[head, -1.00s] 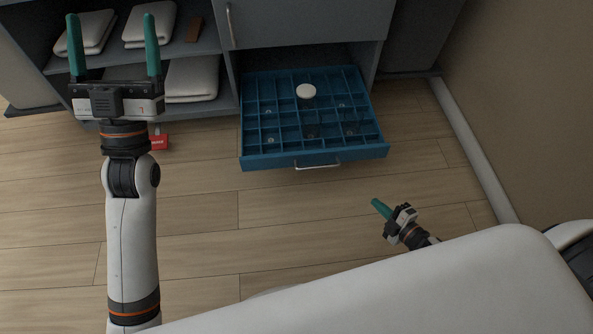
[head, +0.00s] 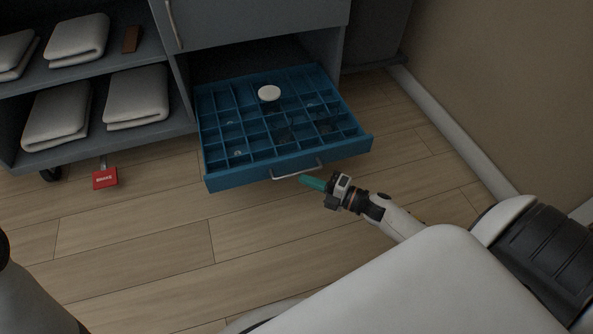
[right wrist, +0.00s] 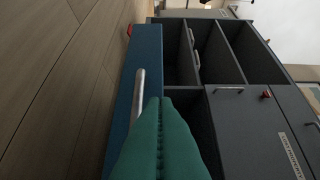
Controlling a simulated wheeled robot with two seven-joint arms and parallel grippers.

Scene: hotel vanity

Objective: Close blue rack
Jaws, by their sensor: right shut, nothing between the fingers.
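The blue rack (head: 272,165) is a compartmented drawer, pulled out of the bottom of the grey vanity cabinet. A silver handle (head: 298,171) is on its front. A white-topped round item (head: 269,93) and several clear glass items stand in its compartments. My right gripper (head: 313,183) is shut and empty, just in front of the rack's front, near the handle. In the right wrist view, its teal fingers (right wrist: 160,140) are together beside the handle (right wrist: 138,105) and the rack's blue front (right wrist: 146,60); I cannot tell whether they touch. My left gripper is not in view.
Grey shelves with folded white towels (head: 136,97) and a brown item (head: 131,39) stand left of the rack. A wall with a white baseboard (head: 455,140) is on the right. The wooden floor in front is clear.

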